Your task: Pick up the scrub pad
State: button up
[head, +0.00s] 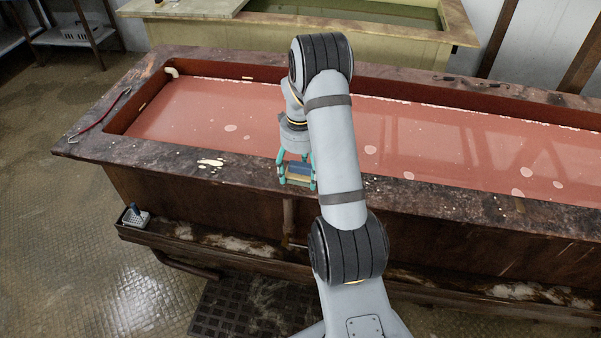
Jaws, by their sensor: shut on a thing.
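The scrub pad (298,169) is a small block with a yellowish layer and a blue layer. It is at the near rim of the tank, partly hidden by the fingers and by my arm. My gripper (297,178) has teal fingers pointing down, one on each side of the pad, and is shut on it. I cannot tell whether the pad touches the rim or is just above it.
A long tank (140,152) with a dark stained rim holds reddish liquid (200,110). Red-handled tongs (100,112) lie on its left rim. A second tank (300,22) stands behind.

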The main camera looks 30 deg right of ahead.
aim_at(304, 167)
jog(key=shift+r, duration=0.15)
jog(key=shift+r, duration=0.3)
jog(key=r+b, duration=0.1)
jog(key=d+r, duration=0.1)
jog(key=r, duration=0.1)
jog(key=shift+s+d+r+b, duration=0.1)
jog(key=shift+s+r+b, duration=0.05)
jog(key=shift+r+b, duration=0.2)
jog(key=s+d+r, duration=0.1)
jog(key=d+r, duration=0.2)
jog(key=d, duration=0.2)
jog(key=s+d+r+b, duration=0.1)
jog(key=s+d+r, duration=0.1)
jog(key=d, duration=0.3)
jog(key=shift+s+r, duration=0.25)
jog(key=shift+r, duration=0.45)
jog(key=o, duration=0.6)
jog(key=shift+a, duration=0.1)
jog(key=c, duration=0.3)
jog(key=shift+c, duration=0.6)
